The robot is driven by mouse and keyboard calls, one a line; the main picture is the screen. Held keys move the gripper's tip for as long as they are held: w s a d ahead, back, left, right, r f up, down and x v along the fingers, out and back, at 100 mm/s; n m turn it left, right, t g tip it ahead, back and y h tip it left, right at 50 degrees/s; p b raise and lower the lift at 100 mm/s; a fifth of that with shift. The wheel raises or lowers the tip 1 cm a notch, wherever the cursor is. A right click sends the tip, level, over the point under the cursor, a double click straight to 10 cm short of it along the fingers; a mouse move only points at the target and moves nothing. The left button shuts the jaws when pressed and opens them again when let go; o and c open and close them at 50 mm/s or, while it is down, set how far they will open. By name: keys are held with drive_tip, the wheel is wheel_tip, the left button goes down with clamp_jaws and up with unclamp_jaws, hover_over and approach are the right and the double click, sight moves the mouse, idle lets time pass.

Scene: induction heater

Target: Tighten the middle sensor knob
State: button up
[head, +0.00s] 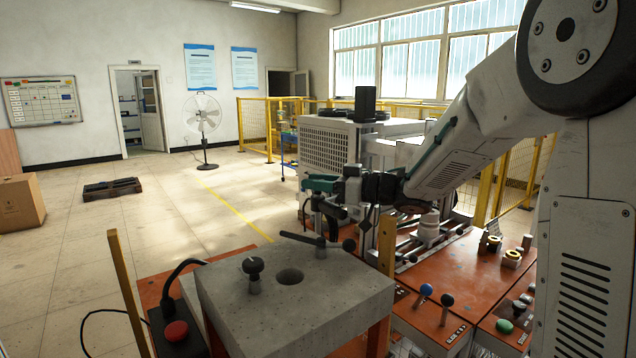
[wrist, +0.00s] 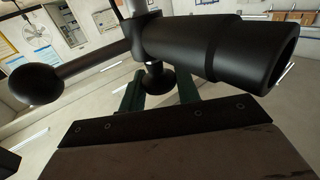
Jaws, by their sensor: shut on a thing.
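My gripper (head: 321,184) has green fingers and is above and behind the far edge of the grey block in the head view. In the wrist view the green fingertips (wrist: 157,95) are on either side of a small round black knob (wrist: 155,76), and they are shut on it. A black handle (wrist: 215,47) with a ball end (wrist: 36,83) crosses close in front of the wrist camera and partly hides the grip. In the head view the held knob is too small and dark to make out clearly. I cannot tell for certain that it is the middle sensor knob.
The grey block (head: 300,320) carries a black screw knob (head: 253,268), a round hole (head: 289,276) and a black lever (head: 300,239). A red button box (head: 176,331) stands left. The orange machine top (head: 460,281) at right has several buttons and levers. Open floor lies left.

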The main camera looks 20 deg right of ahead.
drive_tip(key=shift+m+t+h, duration=1.2)
drive_tip(key=shift+t+h, duration=0.1)
drive_tip(key=shift+t, duration=0.1)
drive_tip(key=o, duration=1)
drive_tip(key=shift+c, duration=0.2)
drive_tip(key=shift+n+g+y, duration=0.3)
